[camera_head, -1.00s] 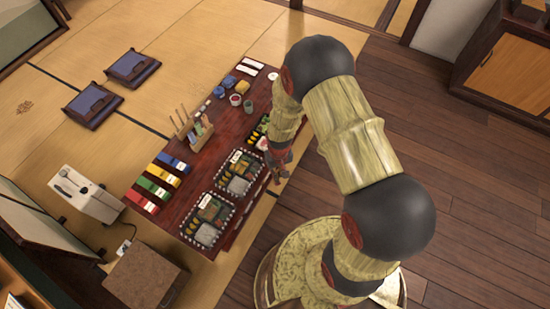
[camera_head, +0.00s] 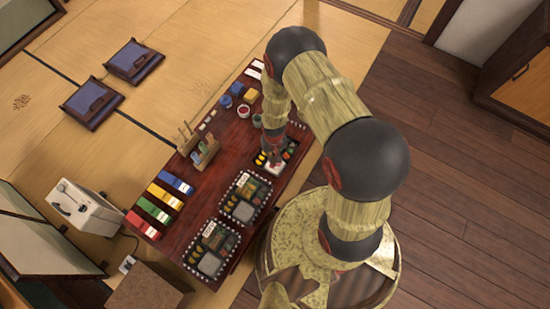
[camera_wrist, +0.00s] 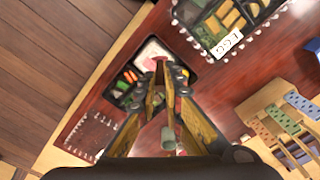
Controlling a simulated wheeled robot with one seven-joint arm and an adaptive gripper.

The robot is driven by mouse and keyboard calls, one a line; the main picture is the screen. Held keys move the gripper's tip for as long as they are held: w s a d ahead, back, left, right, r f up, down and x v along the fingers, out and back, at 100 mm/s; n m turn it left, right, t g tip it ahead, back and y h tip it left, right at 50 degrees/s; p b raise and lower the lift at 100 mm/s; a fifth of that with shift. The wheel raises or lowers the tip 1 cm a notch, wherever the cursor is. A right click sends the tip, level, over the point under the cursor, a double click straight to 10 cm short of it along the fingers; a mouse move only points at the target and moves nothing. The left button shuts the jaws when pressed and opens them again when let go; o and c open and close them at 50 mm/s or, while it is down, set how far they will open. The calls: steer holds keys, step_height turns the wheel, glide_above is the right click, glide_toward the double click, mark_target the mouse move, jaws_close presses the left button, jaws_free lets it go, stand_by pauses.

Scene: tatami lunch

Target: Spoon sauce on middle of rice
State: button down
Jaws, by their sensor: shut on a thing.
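A black lunch box (camera_head: 262,158) stands on the dark red table, with white rice (camera_head: 275,168) in its near part. In the wrist view the rice (camera_wrist: 151,47) has a pink-red patch in its middle; whether this is sauce or a spoon's bowl I cannot tell. My gripper (camera_wrist: 160,70) is over this box, its fingertips close to the rice edge in the picture. It is shut on a spoon, whose pale grey-green handle end (camera_wrist: 168,138) seems to show between the fingers; the spoon's bowl is not clear. In the head view my gripper (camera_head: 274,155) is partly hidden.
Two filled lunch boxes (camera_head: 243,210) stand nearer on the table (camera_head: 200,213). Coloured packets (camera_head: 158,195) and a wooden rack (camera_head: 205,153) lie left. A cup (camera_head: 257,121), a red-filled cup (camera_head: 243,111) and blue bowls (camera_head: 237,88) stand behind the gripper.

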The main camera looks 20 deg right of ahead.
mark_target(274, 164)
steer(key=shift+f+b, duration=2)
steer(key=shift+f, duration=0.7)
steer(key=shift+f+b, duration=0.55)
steer(key=shift+f, duration=0.25)
steer(key=shift+d, duration=0.15)
steer(key=shift+w+d+r, duration=0.1)
steer(key=shift+w+d, duration=0.25)
steer(key=shift+d, duration=0.05)
steer(key=shift+d, duration=0.1)
steer(key=shift+w+d, duration=0.4)
steer(key=shift+d, duration=0.05)
steer(key=shift+d, duration=0.1)
steer(key=shift+w+d+b, duration=0.4)
steer(key=shift+d, duration=0.05)
